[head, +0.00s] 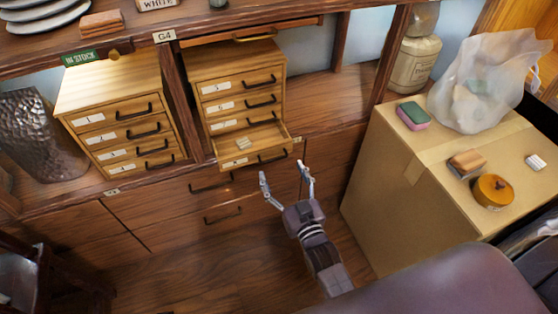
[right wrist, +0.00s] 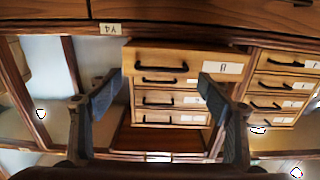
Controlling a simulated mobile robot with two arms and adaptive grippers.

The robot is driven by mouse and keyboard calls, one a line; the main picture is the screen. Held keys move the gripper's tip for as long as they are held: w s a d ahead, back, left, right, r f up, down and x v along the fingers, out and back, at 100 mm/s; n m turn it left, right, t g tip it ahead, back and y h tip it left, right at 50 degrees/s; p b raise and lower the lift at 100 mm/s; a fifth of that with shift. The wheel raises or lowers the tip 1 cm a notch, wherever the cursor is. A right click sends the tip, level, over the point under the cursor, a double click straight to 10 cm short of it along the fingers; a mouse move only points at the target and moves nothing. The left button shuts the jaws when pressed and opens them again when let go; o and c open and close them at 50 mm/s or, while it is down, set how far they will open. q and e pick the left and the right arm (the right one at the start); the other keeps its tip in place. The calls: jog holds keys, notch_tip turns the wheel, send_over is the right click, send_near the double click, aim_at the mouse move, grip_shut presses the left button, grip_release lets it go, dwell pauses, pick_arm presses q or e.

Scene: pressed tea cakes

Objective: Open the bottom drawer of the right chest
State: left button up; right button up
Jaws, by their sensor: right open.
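The right chest (head: 235,58) is a light wooden cabinet of small drawers with dark handles and white labels, standing on the shelf. My left gripper is not in view.
The left chest (head: 105,85), drawers shut, stands beside a dark post. A large cardboard box (head: 385,175) at the right carries a plastic bag (head: 485,80), a sponge (head: 413,115) and a round tin (head: 493,191). Floor lies free below my right gripper.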

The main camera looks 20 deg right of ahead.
aim_at(275, 159)
jog(key=shift+w+a+b, duration=0.15)
jog(key=shift+w+b, duration=0.2)
jog(key=shift+w, duration=2.5)
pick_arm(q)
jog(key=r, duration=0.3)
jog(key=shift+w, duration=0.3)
pick_arm(e)
jog(key=c, duration=1.4)
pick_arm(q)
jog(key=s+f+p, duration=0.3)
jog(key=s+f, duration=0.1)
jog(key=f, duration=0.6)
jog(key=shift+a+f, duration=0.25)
pick_arm(e)
jog(key=s, duration=0.6)
jog(key=shift+d, duration=0.25)
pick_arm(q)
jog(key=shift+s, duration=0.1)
